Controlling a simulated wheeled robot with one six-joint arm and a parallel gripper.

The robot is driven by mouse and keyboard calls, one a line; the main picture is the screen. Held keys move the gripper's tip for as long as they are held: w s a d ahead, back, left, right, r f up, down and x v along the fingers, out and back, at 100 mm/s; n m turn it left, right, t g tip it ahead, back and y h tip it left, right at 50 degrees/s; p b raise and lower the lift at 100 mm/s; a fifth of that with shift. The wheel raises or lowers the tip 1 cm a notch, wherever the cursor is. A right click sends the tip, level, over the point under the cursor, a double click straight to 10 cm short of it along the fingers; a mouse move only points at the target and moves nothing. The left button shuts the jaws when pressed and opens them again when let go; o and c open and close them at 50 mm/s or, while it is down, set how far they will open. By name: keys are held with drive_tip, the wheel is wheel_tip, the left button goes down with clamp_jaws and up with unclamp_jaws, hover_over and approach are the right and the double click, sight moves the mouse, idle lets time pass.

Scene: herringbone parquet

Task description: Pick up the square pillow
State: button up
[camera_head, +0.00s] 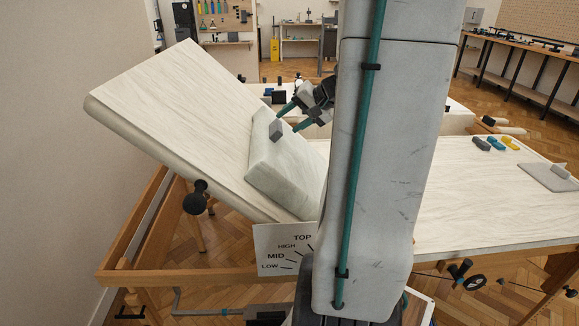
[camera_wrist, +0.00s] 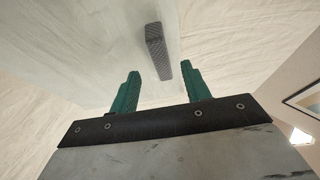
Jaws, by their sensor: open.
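The square pillow (camera_head: 287,167) is a thick pale grey-white slab resting tilted against the raised section (camera_head: 180,110) of the table. A small dark grey block (camera_head: 276,130) stands out from its upper part like a grip tab. My gripper (camera_head: 288,121) has teal fingers and is open just above and right of this block. In the wrist view the pillow (camera_wrist: 90,65) fills the left and middle, and the grey block (camera_wrist: 156,50) stands ahead of and partly between the fingertips (camera_wrist: 160,70). I see no clear contact. My arm hides part of the pillow's right side.
The flat table section (camera_head: 480,215) extends right, with small coloured blocks (camera_head: 494,144) and a grey plate (camera_head: 550,177) on it. A sign with height marks (camera_head: 285,250) stands at the front. A wooden frame (camera_head: 150,225) and wall are at left.

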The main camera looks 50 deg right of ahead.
sight(280, 126)
drive_tip(key=x, duration=0.5)
drive_tip(key=shift+w, duration=0.2)
clamp_jaws()
